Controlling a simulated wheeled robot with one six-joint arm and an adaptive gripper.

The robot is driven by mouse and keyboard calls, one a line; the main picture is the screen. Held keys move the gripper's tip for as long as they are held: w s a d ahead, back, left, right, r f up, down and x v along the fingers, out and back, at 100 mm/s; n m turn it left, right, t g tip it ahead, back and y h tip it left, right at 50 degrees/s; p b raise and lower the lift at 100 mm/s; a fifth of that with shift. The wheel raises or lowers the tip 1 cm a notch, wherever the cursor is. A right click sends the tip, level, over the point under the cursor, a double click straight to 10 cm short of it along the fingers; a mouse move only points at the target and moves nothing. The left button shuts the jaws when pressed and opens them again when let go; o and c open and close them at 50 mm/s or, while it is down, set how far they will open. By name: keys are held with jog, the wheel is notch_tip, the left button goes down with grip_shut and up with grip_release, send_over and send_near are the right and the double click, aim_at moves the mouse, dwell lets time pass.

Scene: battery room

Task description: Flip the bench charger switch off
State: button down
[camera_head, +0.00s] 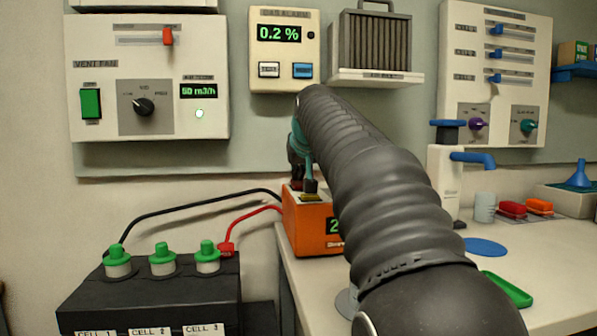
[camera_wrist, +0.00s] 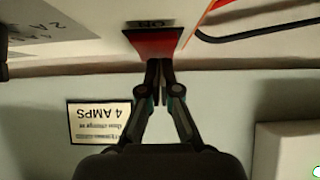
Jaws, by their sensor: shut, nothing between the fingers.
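The bench charger (camera_head: 303,222) is an orange box with a green display. It stands on the left end of the bench, partly hidden by my arm. In the wrist view, a red switch piece (camera_wrist: 152,42) lies beside a label (camera_wrist: 150,22) reading "ON", upside down in that picture. My gripper (camera_wrist: 159,66) is shut and empty, its fingertips right at the edge of the red piece. Whether they touch it I cannot tell. In the head view my gripper (camera_head: 309,184) points down over the charger's top and largely hides the switch there.
A black battery (camera_head: 150,290) with green caps stands left, joined to the charger by black (camera_head: 190,204) and red (camera_head: 262,211) cables. The vent fan panel (camera_head: 95,60) and gas alarm (camera_head: 284,80) hang behind. A white dispenser (camera_head: 447,175) stands right. A "4 AMPS" card (camera_wrist: 100,121) shows near the fingers.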

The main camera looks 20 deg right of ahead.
aim_at(300, 186)
jog(key=shift+w+f, duration=0.1)
jog(key=shift+f, duration=0.15)
jog(key=shift+s+a+f+b, duration=0.15)
jog(key=shift+s+b, duration=0.2)
jog(key=shift+s, duration=0.45)
jog(key=r+p, duration=0.2)
jog(key=s+r+p, duration=0.1)
jog(key=r+p, duration=0.1)
jog(key=r, duration=0.1)
jog(key=shift+a+r, duration=0.1)
jog(key=shift+a, duration=0.05)
jog(key=v, duration=0.9)
jog(key=shift+s+a, duration=0.1)
jog(key=shift+s, duration=0.1)
